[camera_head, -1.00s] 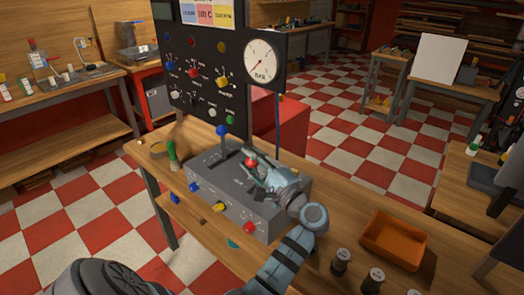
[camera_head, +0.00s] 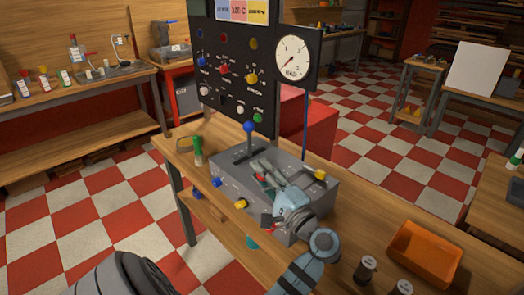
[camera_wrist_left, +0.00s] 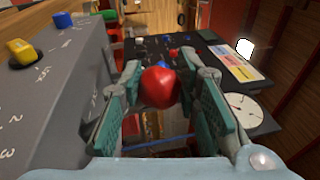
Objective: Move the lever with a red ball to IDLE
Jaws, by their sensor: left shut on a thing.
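The grey console (camera_head: 228,176) stands on the wooden bench. Its lever with a red ball (camera_head: 262,177) is at my left gripper (camera_head: 262,174), which is above the console's top. In the left wrist view the red ball (camera_wrist_left: 158,87) sits between the two teal-padded fingers (camera_wrist_left: 155,92), which are shut on it. The lever's stem and slot are mostly hidden by the gripper, and no IDLE label is readable. A second lever with a blue ball (camera_head: 249,127) stands upright at the back of the console. My right gripper is not in view.
A black panel (camera_head: 232,85) with knobs and a round gauge (camera_head: 291,56) rises behind the console. A yellow knob (camera_head: 240,204) and a blue knob (camera_head: 217,182) are on the console's front.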

